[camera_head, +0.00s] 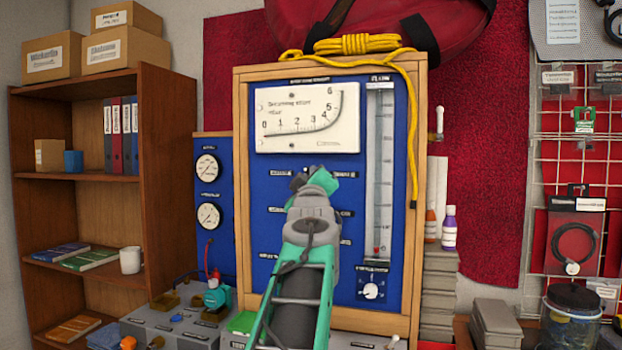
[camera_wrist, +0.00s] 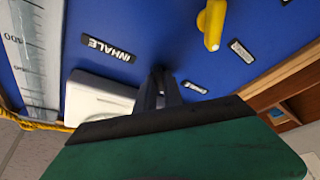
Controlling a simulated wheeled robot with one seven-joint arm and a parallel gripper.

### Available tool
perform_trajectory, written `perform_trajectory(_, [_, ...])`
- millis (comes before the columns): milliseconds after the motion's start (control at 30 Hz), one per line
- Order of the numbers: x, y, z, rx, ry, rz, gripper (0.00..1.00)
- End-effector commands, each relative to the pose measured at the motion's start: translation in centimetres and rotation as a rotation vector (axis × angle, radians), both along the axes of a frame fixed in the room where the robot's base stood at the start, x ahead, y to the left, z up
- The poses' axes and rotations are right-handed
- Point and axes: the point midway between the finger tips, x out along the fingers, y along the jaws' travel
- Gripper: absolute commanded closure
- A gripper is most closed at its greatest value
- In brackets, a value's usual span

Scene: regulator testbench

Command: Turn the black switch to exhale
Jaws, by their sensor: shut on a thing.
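The blue panel (camera_head: 340,240) stands upright in a wooden frame (camera_head: 242,200). My gripper (camera_head: 300,180) reaches to the middle of the panel, just below the white curved-scale gauge. In the wrist view my gripper (camera_wrist: 160,88) has its dark fingers close together on the black switch (camera_wrist: 160,72). Little of the switch shows there, and in the head view my gripper covers it. The INHALE label (camera_wrist: 108,50) is to the left of the switch in the wrist view. A smaller label (camera_wrist: 195,87) is on the other side; its text is unreadable. Which way the switch points is hidden.
A yellow lever (camera_wrist: 212,25) juts from the panel near the switch. The white gauge (camera_head: 308,118) is above my gripper, and a flow tube (camera_head: 379,170) is to the right. A yellow rope (camera_head: 412,130) hangs along the frame's right side.

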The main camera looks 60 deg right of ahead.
Motion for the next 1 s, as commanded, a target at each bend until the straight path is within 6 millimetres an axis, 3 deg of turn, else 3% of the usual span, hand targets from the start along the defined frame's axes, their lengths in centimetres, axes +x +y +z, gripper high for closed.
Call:
perform_trajectory(267, [0.0,-0.1,-0.1,0.002,0.002,0.0,1.0])
perform_trajectory(300, [0.0,-0.1,-0.1,0.002,0.002,0.0,0.85])
perform_trajectory(533, [0.0,0.0,-0.1,0.001,0.001,0.0,0.66])
perform_trajectory(800, [-0.1,0.2,-0.1,-0.001,0.0,-0.001,0.66])
perform_trajectory(1000, [-1.5,3.2,-1.1,-0.003,-0.001,-0.001,0.66])
